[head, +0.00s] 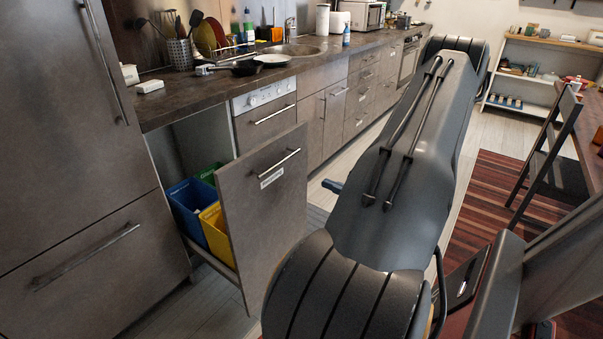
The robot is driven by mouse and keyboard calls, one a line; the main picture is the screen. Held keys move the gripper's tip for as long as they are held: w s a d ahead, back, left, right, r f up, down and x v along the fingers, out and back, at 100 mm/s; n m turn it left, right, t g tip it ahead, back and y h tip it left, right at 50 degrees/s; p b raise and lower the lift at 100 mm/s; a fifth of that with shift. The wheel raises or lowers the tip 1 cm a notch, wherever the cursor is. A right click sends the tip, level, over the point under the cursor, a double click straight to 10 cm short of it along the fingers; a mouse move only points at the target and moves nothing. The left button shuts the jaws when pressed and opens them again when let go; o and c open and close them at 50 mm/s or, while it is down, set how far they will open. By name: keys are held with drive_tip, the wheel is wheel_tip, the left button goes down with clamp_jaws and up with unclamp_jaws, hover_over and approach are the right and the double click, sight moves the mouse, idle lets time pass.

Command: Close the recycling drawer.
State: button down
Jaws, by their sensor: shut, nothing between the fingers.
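The recycling drawer (255,215) is pulled out from under the counter in the head view. Its grey-brown front panel stands well clear of the cabinet opening and carries a metal bar handle (280,165) and a white label (271,178). Behind the panel sit a blue bin (187,207), a yellow bin (214,232) and a green bin (208,174). My dark arm fills the middle right of the view, to the right of the drawer. My gripper does not show clearly. A small dark blue piece pokes out left of my arm; I cannot tell what it is.
A tall cabinet (70,150) stands left of the drawer, and a dishwasher (265,118) is right of its opening. The countertop (180,95) holds pans and utensils. A chair (548,155) and a table are at the right. Light floor shows in front of the cabinets.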

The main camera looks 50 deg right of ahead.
sight(289, 167)
drive_tip(key=w, duration=0.4)
drive_tip(key=w+p, duration=0.1)
drive_tip(key=w, duration=0.4)
drive_tip(key=w+a, duration=0.1)
drive_tip(key=w, duration=0.3)
drive_tip(key=shift+w, duration=0.4)
drive_tip(key=shift+w+d, duration=0.1)
